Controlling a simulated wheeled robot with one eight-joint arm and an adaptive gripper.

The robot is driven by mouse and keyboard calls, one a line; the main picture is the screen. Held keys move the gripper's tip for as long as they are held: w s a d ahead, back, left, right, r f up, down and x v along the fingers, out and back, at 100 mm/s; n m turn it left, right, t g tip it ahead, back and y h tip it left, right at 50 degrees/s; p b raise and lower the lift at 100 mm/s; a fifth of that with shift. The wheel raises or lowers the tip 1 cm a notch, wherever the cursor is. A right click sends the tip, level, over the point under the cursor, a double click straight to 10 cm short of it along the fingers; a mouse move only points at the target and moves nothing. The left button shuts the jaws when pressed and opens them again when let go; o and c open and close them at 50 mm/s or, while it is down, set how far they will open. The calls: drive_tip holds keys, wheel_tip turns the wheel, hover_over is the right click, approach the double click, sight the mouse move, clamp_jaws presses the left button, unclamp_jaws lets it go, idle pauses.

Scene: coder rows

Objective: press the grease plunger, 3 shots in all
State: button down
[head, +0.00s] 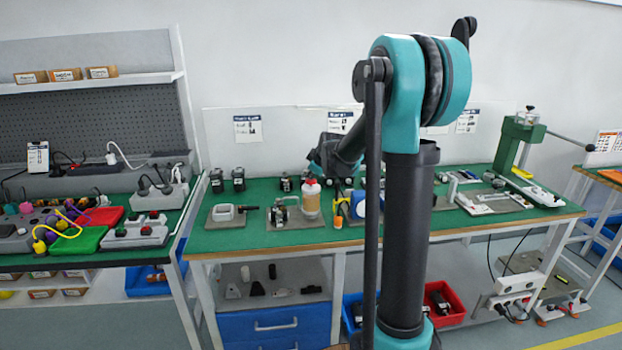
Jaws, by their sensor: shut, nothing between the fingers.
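A pale bottle with an orange-red top (311,204) stands upright on the green bench, left of my arm; it looks like the grease dispenser. Its plunger is too small to make out clearly. My gripper (314,171) is small in the head view, shut and empty, pointing down right over the bottle's top. I cannot tell whether the fingertips touch the top or hover just above it. My wrist partly hides the area behind the bottle.
A metal fixture (279,214) stands close left of the bottle, with a grey tray (224,213) farther left. A yellow-orange item (338,215) stands close right. Several dark parts line the bench's back. A green press (519,140) stands at the right.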

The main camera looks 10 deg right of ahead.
drive_tip(key=shift+r, duration=1.2)
drive_tip(key=shift+r, duration=2.5)
wheel_tip(320, 180, up, 4)
drive_tip(key=shift+f, duration=0.1)
idle(0.3)
hover_over(312, 181)
drive_tip(key=shift+w+f, duration=0.1)
drive_tip(key=shift+f, duration=4.3)
